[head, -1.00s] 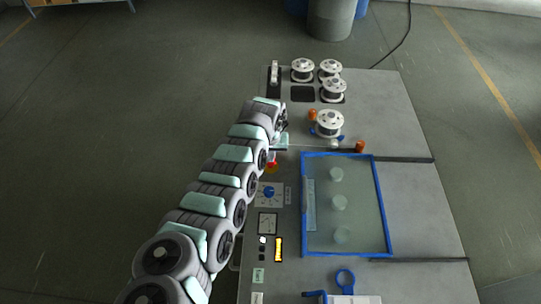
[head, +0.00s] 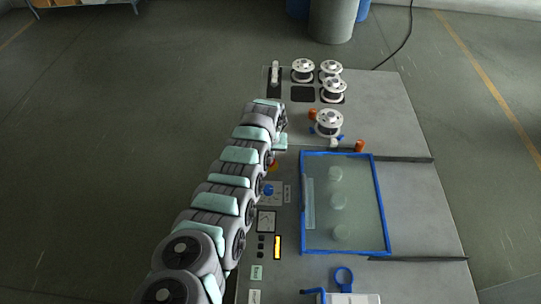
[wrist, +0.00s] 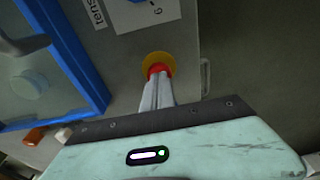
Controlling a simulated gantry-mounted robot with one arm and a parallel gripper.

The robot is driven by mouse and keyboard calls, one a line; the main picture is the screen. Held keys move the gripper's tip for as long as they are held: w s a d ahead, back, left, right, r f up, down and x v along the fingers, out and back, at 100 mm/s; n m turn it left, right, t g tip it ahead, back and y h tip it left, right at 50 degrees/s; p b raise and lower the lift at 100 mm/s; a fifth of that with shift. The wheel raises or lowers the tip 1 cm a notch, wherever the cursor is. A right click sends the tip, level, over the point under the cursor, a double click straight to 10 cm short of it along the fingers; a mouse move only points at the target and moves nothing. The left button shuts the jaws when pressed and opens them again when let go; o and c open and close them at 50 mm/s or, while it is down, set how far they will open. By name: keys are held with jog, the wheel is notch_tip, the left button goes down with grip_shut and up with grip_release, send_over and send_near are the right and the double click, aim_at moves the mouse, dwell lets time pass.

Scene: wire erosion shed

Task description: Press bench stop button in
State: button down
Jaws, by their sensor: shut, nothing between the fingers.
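The stop button, a red cap on a round yellow base (wrist: 158,64), sits on the grey bench panel. In the wrist view the tips of my gripper (wrist: 158,76) are together and empty, right at the red cap and overlapping its lower part. They look in contact, but I cannot tell how far in the cap is. In the head view only a sliver of the button (head: 272,163) shows beside my arm, and my fingertips are mostly hidden.
A blue-framed clear cover (head: 384,215) lies to the right of the panel. A blue knob (head: 269,189), a gauge (head: 266,222) and a lit yellow indicator (head: 277,247) line the panel. White spools (head: 329,123) stand at the back. An orange knob (head: 360,146) stands by the cover.

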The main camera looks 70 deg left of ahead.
jog(key=r+p, duration=0.4)
jog(key=p, duration=0.1)
jog(key=shift+d+r+p, duration=0.1)
jog(key=shift+d+p, duration=0.25)
jog(key=shift+d, duration=0.05)
jog(key=shift+a+b, duration=0.15)
jog(key=shift+b, duration=0.4)
notch_tip(320, 180, up, 10)
jog(key=d+b, duration=0.1)
jog(key=shift+s+f+b, duration=0.2)
jog(key=shift+s+b, duration=0.15)
jog(key=shift+b, duration=0.05)
jog(key=shift+d, duration=0.1)
